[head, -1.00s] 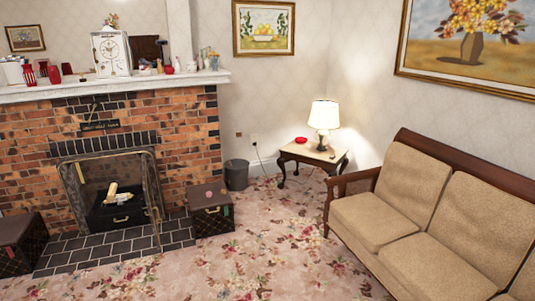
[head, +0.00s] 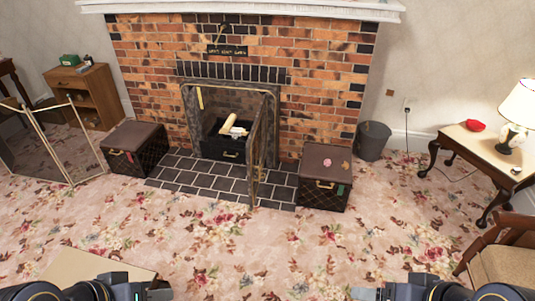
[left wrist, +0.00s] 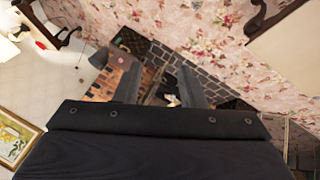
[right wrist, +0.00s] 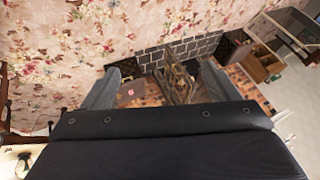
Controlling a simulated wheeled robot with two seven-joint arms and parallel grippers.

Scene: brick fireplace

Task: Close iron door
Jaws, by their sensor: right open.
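The iron door (head: 257,155) is a dark, narrow-looking panel at the right side of the fireplace opening (head: 225,120). It is swung open and juts out over the dark hearth. In the right wrist view the iron door (right wrist: 178,82) shows as an ornate panel between the fingers, some distance beyond them. My left gripper (head: 160,294) is at the bottom of the head view, far from the door; its fingers (left wrist: 158,75) are apart and empty. My right gripper (head: 362,293) is at the bottom right, also away from the door, with its fingers (right wrist: 160,72) wide apart and empty.
Checkered trunks stand left (head: 135,150) and right (head: 326,178) of the tiled hearth (head: 195,178). A folding screen (head: 50,150) stands at far left. A bin (head: 373,140) and side table (head: 480,150) are at right. Flowered carpet in front is mostly free.

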